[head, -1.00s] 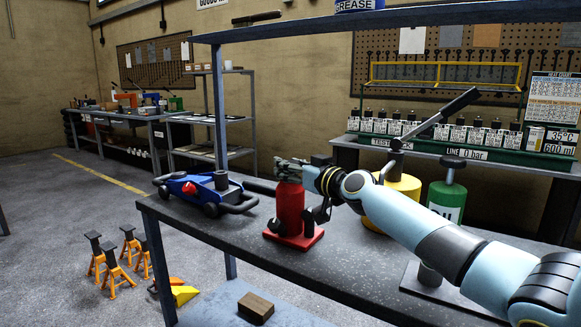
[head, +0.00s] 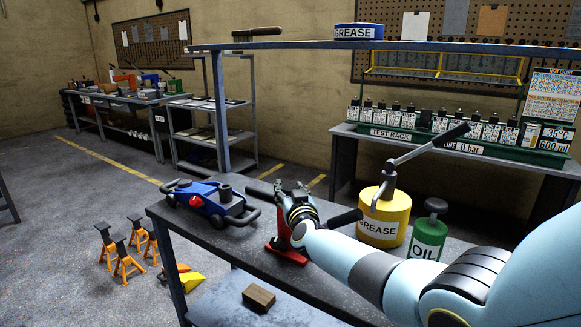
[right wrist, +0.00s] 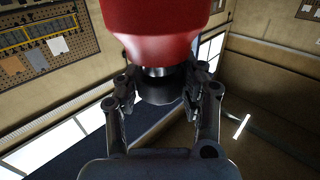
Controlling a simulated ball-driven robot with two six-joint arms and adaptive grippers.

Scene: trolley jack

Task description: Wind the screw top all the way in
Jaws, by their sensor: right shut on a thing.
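The red bottle jack (head: 283,236) stands upright on the dark bench, and my right forearm and gripper hide part of it. My right gripper (head: 290,190) is at the top of the jack. In the right wrist view the red jack body (right wrist: 160,28) fills the upper middle, with a short bright metal neck at its end. The black screw top (right wrist: 160,90) sits at that neck, between the two fingers of my right gripper (right wrist: 161,84), which are shut on it. My left gripper is not in view.
A blue trolley jack (head: 208,201) stands left on the bench. A yellow grease drum (head: 384,219) with a lever pump and a green oil can (head: 428,238) stand to the right. A shelf (head: 400,44) spans above. Orange axle stands (head: 124,262) are on the floor.

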